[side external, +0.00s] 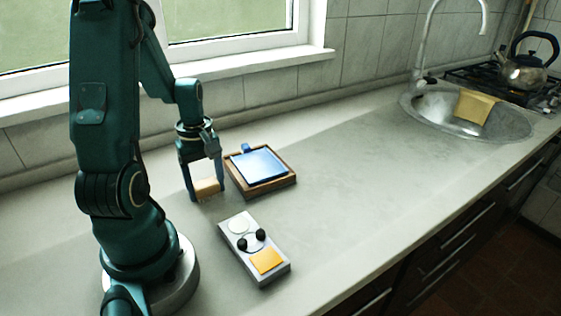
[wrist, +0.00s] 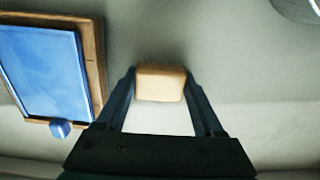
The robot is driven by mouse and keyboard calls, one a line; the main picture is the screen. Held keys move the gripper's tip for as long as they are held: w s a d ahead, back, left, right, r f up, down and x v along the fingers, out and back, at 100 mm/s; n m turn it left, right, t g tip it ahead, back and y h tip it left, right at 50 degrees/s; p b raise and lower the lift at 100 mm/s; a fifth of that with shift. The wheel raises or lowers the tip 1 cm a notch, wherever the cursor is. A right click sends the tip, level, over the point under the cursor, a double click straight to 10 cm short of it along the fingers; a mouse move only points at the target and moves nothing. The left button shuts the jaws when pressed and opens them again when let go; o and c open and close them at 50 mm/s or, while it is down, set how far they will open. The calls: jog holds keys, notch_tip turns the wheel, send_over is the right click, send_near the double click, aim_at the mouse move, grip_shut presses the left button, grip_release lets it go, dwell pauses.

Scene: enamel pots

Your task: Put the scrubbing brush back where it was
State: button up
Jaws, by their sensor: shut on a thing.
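The scrubbing brush (side external: 207,187) has a tan, wood-coloured block. My gripper (side external: 206,193) is shut on it, low over the counter to the left of the wooden tray. In the wrist view the brush (wrist: 160,83) sits between the two fingertips of my gripper (wrist: 160,90), and its underside is hidden there. I cannot tell whether the brush touches the counter.
A wooden tray (side external: 284,184) holding a blue panel (side external: 258,165) stands right beside my gripper. A grey block (side external: 236,252) with black knobs and an orange square lies in front. The sink (side external: 420,103), with a yellow cloth (side external: 475,106), is far right. The middle counter is clear.

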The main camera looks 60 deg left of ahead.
aim_at(206, 183)
jog(key=o, duration=1.4)
jog(key=shift+o, duration=0.2)
notch_tip(206, 183, up, 12)
jog(key=d+r+m+t, duration=0.3)
jog(key=d+m+t, duration=0.2)
jog(key=d+m, duration=1.3)
jog(key=shift+w+d+r+t, duration=0.2)
jog(key=shift+w+d+t, duration=0.15)
jog(key=shift+d, duration=0.5)
